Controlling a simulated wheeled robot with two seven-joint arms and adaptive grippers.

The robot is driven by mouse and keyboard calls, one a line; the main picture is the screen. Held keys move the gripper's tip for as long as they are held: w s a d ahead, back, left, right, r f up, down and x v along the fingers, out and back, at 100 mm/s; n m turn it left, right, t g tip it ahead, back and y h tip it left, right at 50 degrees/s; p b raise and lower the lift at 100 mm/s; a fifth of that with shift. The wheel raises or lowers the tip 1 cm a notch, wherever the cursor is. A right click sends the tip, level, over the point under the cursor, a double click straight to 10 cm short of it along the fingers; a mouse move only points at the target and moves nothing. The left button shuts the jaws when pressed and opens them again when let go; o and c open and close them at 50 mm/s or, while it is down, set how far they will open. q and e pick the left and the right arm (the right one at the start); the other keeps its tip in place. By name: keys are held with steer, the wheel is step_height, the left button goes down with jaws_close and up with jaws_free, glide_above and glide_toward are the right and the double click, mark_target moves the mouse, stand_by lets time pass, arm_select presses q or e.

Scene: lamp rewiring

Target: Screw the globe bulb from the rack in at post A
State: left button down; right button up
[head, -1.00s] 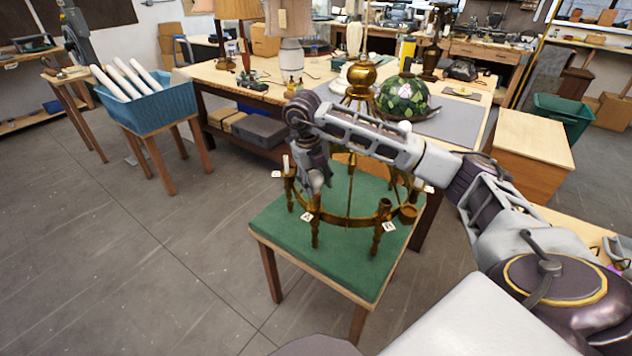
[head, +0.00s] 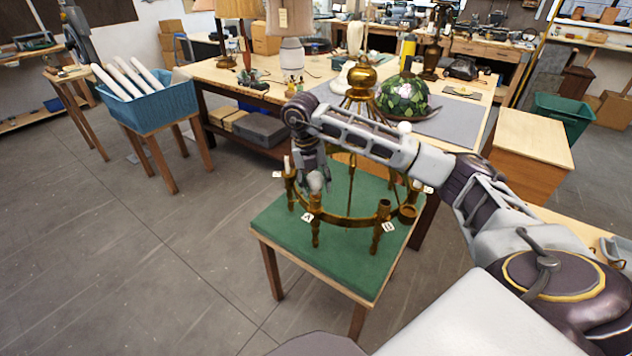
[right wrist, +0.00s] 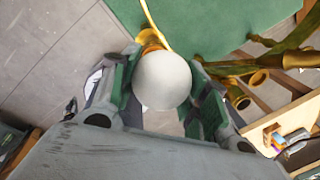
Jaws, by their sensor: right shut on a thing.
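A brass chandelier (head: 347,219) with a ring of upright posts stands on a green-topped table (head: 275,228). Post A (head: 315,204), with its label at its foot, is at the near left of the ring. My right gripper (head: 313,176) is above post A and shut on the white globe bulb (head: 315,183). In the right wrist view the globe bulb (right wrist: 162,80) sits between the two fingers, with a brass rim (right wrist: 152,42) right behind it. I cannot tell whether the bulb's base is seated in the socket. My left gripper is not in view.
Post B (head: 384,210) stands to the right of post A, and a candle-like bulb (head: 286,164) is on a post to the left. A workbench (head: 215,78) with lamps and a stained-glass shade (head: 404,97) is behind.

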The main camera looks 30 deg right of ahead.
steer(key=shift+m, duration=0.5)
steer(key=o, duration=1.2)
steer(key=shift+r, duration=0.1)
steer(key=shift+w+a+r, duration=0.2)
steer(key=shift+a+r, duration=0.05)
steer(key=shift+r, duration=1.7)
steer(key=shift+w+a+r, duration=0.15)
steer(key=shift+a+r, duration=0.15)
steer(key=shift+r, duration=1.6)
steer(key=shift+w+a+r, duration=0.2)
steer(key=shift+a+r, duration=0.05)
steer(key=shift+r, duration=1.7)
